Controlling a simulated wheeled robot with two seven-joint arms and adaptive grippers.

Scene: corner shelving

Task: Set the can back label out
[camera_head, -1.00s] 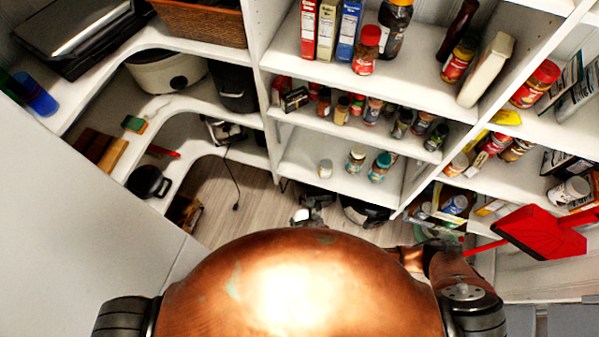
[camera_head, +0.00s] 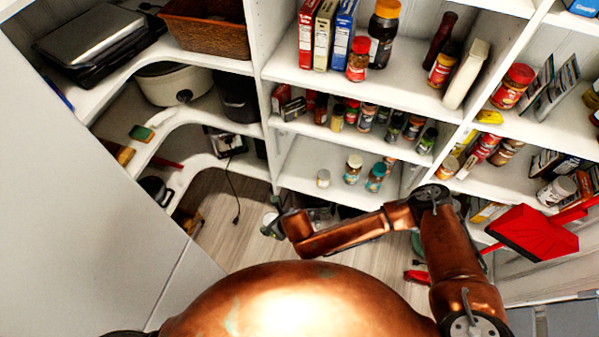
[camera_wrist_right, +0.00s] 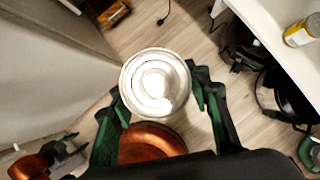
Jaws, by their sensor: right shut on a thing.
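A can (camera_wrist_right: 155,84) with a bright metal lid stands between the dark green fingers of my right gripper (camera_wrist_right: 160,95) in the right wrist view. The gripper is shut on it, and the can is held over the wooden floor. Its label is hidden from above, so I cannot tell which way it faces. In the head view my right gripper (camera_head: 276,215) is small, in front of the lower shelf, and the can is hard to make out there. What looks like my left gripper (camera_wrist_right: 62,152) shows at the lower left of the wrist view, its jaws unclear.
The lower middle shelf (camera_head: 310,165) holds several small jars and has bare room on its left. Crowded spice shelves lie above it. A red dustpan (camera_head: 535,232) is at the right. A cord (camera_head: 234,190) hangs to the floor. A white panel (camera_head: 90,220) stands at the left.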

